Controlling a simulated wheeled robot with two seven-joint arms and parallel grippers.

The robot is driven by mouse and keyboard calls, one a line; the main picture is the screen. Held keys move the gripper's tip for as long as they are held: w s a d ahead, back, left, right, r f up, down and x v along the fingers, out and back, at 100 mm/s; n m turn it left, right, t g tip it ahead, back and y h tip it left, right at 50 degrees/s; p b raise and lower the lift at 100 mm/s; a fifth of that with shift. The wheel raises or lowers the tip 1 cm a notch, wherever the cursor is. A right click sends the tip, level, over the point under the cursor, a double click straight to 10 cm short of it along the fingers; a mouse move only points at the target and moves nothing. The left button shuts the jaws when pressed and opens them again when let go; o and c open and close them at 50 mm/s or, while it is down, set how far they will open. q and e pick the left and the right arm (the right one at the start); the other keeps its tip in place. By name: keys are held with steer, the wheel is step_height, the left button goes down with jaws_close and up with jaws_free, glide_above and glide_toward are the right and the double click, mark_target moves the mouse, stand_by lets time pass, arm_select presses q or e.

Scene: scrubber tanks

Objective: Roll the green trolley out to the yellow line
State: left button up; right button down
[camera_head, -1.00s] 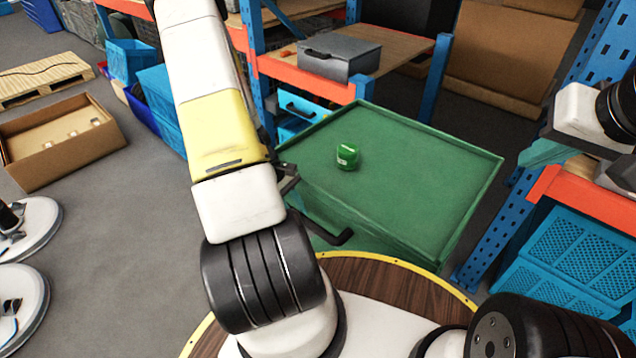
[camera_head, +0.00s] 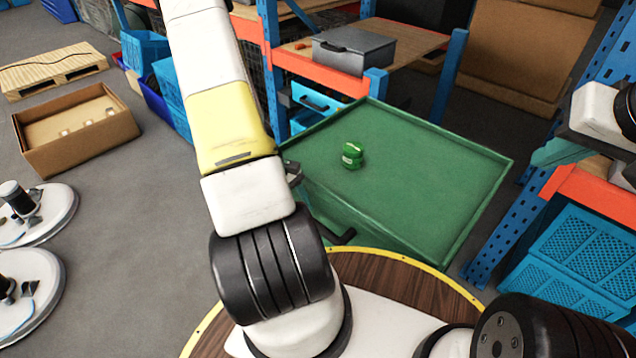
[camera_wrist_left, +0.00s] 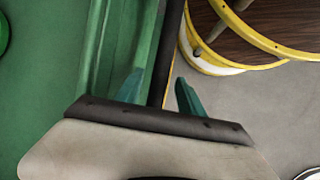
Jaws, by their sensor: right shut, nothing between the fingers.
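The green trolley (camera_head: 420,160) stands in front of me at the shelving, with a small green object (camera_head: 352,155) on its top. Its dark handle (camera_head: 345,237) sticks out at the near left side, partly behind my left arm. In the left wrist view, the dark handle bar (camera_wrist_left: 172,50) runs between the teal fingers of my left gripper (camera_wrist_left: 160,85). These fingers stand apart, with a narrow gap beside the bar. In the head view my left arm hides this gripper. My right gripper (camera_head: 550,155) is shut and empty, right of the trolley. No yellow floor line is visible.
Orange and blue shelving (camera_head: 310,72) with a grey case (camera_head: 345,50) stands behind the trolley. A blue post (camera_head: 500,225) and blue crates (camera_head: 570,260) are close on its right. An open cardboard box (camera_head: 75,130) and white round machines (camera_head: 45,215) lie left; grey floor between is clear.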

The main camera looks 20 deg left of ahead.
arm_select(q)
steer(key=v, duration=0.7)
steer(key=shift+r, duration=0.4)
steer(key=shift+a, duration=0.1)
